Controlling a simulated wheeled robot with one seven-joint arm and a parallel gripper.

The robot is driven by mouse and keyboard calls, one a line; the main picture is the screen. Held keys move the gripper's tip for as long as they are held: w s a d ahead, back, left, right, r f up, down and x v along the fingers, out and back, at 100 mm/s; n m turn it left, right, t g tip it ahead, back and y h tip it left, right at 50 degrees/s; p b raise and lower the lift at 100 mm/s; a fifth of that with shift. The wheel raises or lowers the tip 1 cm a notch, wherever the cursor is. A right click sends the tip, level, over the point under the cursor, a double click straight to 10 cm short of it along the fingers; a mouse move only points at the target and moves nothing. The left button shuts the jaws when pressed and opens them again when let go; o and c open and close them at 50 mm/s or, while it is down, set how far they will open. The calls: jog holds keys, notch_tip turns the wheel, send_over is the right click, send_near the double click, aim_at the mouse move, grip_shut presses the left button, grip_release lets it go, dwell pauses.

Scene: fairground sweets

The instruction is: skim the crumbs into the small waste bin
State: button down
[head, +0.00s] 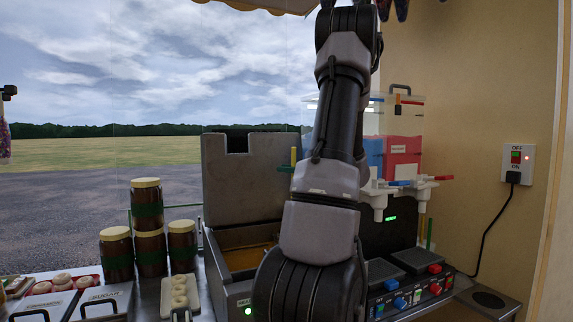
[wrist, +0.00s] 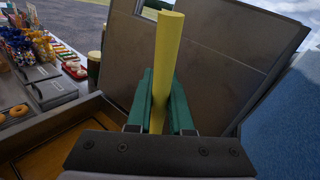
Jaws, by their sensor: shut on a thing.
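My gripper (wrist: 160,100) has green fingers and is shut on a yellow handle (wrist: 168,45) in the wrist view. The handle stands nearly upright between the fingers; its lower end is hidden. The fryer (head: 226,281) has amber oil (head: 245,258), partly covered by my arm. The oil also shows at lower left in the wrist view (wrist: 45,150). I cannot make out crumbs or a skimmer head. No waste bin can be clearly identified.
The fryer's grey lid (head: 235,175) stands raised behind it. Stacked jars (head: 150,252) and a tray of pale rings (head: 180,297) stand left. A drinks machine (head: 400,160) and a control panel (head: 415,292) are right. A round dark opening (head: 488,299) is in the right counter.

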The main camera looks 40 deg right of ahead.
jog(key=shift+f, duration=5.35)
jog(key=shift+s+a, duration=1.85)
jog(key=shift+s, duration=6.05)
notch_tip(320, 180, up, 13)
jog(key=shift+r, duration=0.1)
